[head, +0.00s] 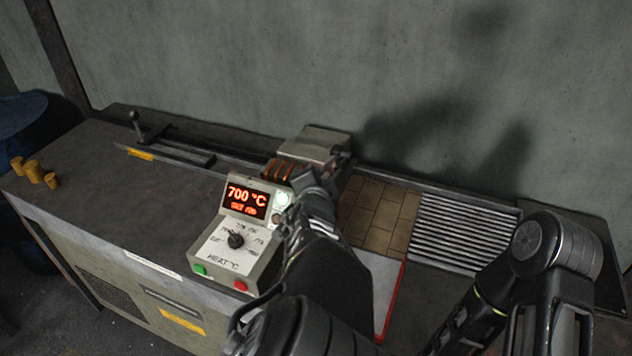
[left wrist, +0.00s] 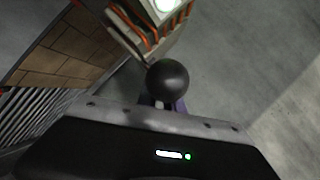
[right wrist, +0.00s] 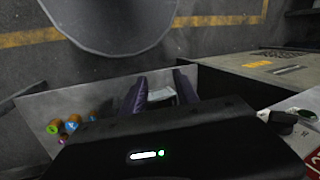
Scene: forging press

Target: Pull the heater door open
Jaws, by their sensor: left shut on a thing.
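The heater (head: 314,142) is a grey block with glowing orange strips, behind the control box (head: 245,215) that reads 700 °C. In the left wrist view its orange-edged body (left wrist: 150,28) is at the top. My left gripper (head: 335,165) is at the heater's right side, and my arm hides part of it. In the left wrist view the gripper (left wrist: 166,104) is shut at a round black knob (left wrist: 167,79). I cannot tell how far the door stands open. My right gripper (right wrist: 160,88) is open and empty, away from the heater, in the right wrist view.
Brick tiles (head: 378,213) and a ribbed grey panel (head: 465,232) lie right of the heater. A rail with a lever (head: 138,125) and several yellow cylinders (head: 33,171) are at left. Below my right gripper is a grey bin (right wrist: 85,88) with small coloured items.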

